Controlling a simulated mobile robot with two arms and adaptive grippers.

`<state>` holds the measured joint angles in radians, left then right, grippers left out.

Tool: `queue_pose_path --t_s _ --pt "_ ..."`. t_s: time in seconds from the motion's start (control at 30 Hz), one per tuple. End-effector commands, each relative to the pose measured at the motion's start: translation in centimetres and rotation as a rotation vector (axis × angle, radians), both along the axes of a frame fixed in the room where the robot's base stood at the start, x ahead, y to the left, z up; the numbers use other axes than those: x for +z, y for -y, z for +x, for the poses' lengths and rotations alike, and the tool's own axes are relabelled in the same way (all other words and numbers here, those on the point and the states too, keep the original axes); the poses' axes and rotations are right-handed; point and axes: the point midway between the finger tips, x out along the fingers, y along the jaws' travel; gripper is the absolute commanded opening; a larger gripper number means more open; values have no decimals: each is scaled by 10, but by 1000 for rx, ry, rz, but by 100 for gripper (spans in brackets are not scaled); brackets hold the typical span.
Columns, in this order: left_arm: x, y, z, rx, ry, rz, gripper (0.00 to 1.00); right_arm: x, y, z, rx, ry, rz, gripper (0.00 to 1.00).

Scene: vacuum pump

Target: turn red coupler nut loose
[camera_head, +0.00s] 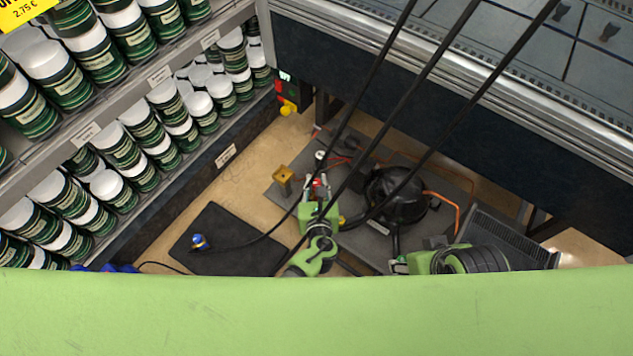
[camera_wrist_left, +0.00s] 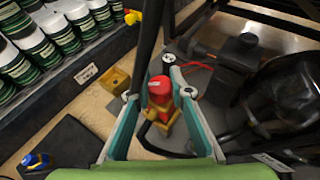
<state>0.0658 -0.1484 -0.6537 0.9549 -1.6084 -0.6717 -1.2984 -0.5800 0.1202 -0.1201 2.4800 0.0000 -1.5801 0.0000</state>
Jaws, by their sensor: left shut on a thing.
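The red coupler nut (camera_wrist_left: 160,88) sits on top of a brass fitting (camera_wrist_left: 158,125) in the left wrist view. In the head view the nut (camera_head: 316,183) is a small red spot between my fingers. My left gripper (camera_head: 317,182) is shut on the red nut, with one teal finger on each side of it; the fingertip contact is hard to make out. The black pump (camera_head: 397,193) stands to the right of the nut. My right gripper (camera_head: 398,265) is low in the head view, apart from the nut, partly hidden by the green edge; its fingers are unclear.
A brass block (camera_head: 283,178) stands left of the nut. A black mat (camera_head: 225,240) bears a blue-and-yellow fitting (camera_head: 199,242) with a black hose. Shelves of jars (camera_head: 120,148) line the left. Black cables cross in front of the pump. A finned unit (camera_head: 500,237) is at right.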

Motion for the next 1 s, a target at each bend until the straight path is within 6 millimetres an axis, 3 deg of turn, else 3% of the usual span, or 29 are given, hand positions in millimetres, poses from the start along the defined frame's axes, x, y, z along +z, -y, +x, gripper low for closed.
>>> queue_pose_path --t_s 0.4,0.43,0.5,0.83,1.0 --pt "0 0 0 0 0 0 0 0 0 0 0 0 0 50" --pt "0 0 0 0 0 0 27 0 0 0 0 0 0 50" --pt "0 0 0 0 0 0 38 0 0 0 0 0 0 50" --pt "0 0 -1 0 0 0 38 1 -1 1 -2 3 2 50" --pt "4 1 -11 -1 0 -1 38 0 0 1 -2 2 2 50"
